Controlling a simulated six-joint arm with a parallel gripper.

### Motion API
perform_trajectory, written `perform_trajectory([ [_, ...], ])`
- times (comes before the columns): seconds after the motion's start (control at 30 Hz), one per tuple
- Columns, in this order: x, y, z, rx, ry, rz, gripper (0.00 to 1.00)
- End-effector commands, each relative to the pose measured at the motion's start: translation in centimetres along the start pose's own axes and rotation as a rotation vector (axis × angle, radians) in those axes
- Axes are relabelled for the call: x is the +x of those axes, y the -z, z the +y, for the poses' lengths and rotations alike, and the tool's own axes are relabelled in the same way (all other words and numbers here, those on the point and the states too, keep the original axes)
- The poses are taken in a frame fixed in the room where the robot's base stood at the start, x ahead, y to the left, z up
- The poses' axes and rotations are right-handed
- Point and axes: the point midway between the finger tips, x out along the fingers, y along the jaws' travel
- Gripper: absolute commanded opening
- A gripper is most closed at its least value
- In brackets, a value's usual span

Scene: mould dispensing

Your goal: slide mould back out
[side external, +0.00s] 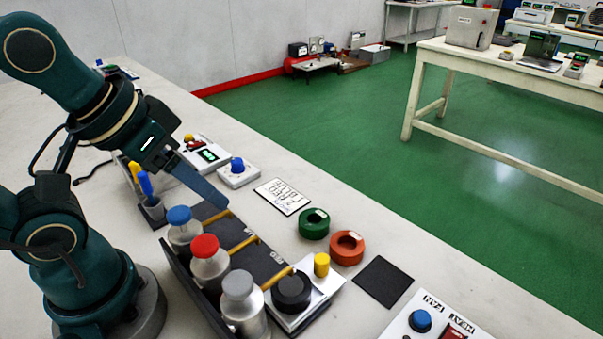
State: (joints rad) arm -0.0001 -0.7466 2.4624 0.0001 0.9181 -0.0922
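A black round piece (291,290), which may be the mould, sits on a white plate-like device (318,302) at the right end of the dark rack. A green round piece (314,223) and an orange round piece (346,247), both with dark centres, lie on the table right of the rack. My gripper (222,202) points down and right, just above the rack's far end and apart from the round pieces. Its fingers overlap into one blue-grey shape, so its opening cannot be made out. No held object shows.
The dark rack (262,262) holds bottles with blue (179,214), red (204,245) and grey (237,284) caps, with yellow bars beside them. A yellow cylinder (321,265) stands by the black piece. A written card (282,196), black square mat (383,282) and button panel (432,325) lie to the right.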

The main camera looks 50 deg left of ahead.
Motion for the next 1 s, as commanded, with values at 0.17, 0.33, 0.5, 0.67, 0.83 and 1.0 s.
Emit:
perform_trajectory([
  [0.17, -0.5, 3.2, 0.9, -0.112, -0.012, -0.027, 0.59],
  [0.33, 0.6, 5.8, 2.6, -0.181, -0.019, -0.102, 0.59],
  [0.5, 3.1, 7.8, 4.8, -0.224, -0.011, -0.198, 0.59],
  [0.67, 6.5, 8.5, 7.3, -0.235, 0.010, -0.293, 0.59],
  [0.83, 10.4, 7.6, 9.8, -0.207, 0.041, -0.392, 0.59],
  [1.0, 13.1, 5.8, 11.1, -0.156, 0.066, -0.466, 0.59],
])
